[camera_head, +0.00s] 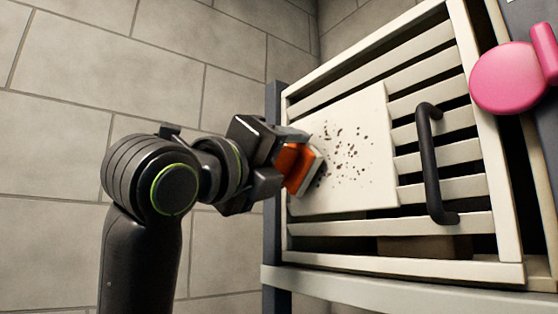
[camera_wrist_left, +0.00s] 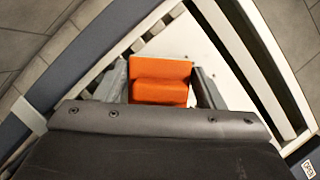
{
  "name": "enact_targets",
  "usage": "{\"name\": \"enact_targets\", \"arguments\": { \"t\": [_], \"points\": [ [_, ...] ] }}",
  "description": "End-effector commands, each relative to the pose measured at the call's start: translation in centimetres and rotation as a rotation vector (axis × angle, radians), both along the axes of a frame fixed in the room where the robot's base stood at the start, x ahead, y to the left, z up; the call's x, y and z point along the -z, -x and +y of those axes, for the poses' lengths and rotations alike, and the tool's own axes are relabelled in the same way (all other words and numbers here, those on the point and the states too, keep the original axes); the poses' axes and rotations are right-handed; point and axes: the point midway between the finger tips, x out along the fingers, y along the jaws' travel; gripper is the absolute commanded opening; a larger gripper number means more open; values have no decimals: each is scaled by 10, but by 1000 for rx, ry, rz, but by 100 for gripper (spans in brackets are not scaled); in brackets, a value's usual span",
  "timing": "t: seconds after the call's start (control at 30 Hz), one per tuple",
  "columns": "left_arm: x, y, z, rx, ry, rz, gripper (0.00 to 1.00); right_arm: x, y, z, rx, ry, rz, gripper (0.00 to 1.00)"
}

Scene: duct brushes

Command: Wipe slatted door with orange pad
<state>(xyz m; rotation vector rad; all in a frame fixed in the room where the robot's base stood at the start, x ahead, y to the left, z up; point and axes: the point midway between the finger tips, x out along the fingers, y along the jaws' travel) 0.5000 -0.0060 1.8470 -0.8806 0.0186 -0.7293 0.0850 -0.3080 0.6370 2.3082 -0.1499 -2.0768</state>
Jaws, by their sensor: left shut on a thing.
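The slatted door (camera_head: 440,92) is cream, with a smooth flat panel (camera_head: 365,110) over its left part. Dark specks (camera_head: 345,145) are scattered on that panel. My left gripper (camera_head: 291,160) is shut on the orange pad (camera_head: 298,166), at the left side of the panel beside the specks. The pad has a pale face layer turned to the panel; I cannot tell whether it touches. In the left wrist view the orange pad (camera_wrist_left: 160,82) sits between the two fingers (camera_wrist_left: 160,88). My right gripper is not in view.
A black bar handle (camera_head: 430,165) stands out from the door to the right of the panel. A pink round object (camera_head: 508,77) is at the upper right. A pale ledge (camera_head: 400,297) runs below the door. A grey block wall (camera_head: 60,120) is at the left.

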Motion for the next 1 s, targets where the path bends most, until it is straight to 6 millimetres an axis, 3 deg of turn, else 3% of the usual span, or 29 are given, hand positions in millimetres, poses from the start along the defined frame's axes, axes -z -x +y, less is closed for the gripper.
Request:
{"name": "enact_targets", "arguments": {
  "t": [0.57, 1.0],
  "points": [
    [0, -5, -9, 1, 0, 0, 45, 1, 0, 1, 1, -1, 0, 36],
    [2, 21, -25, 2, -1, -2, 45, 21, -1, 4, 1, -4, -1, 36]
  ]
}}
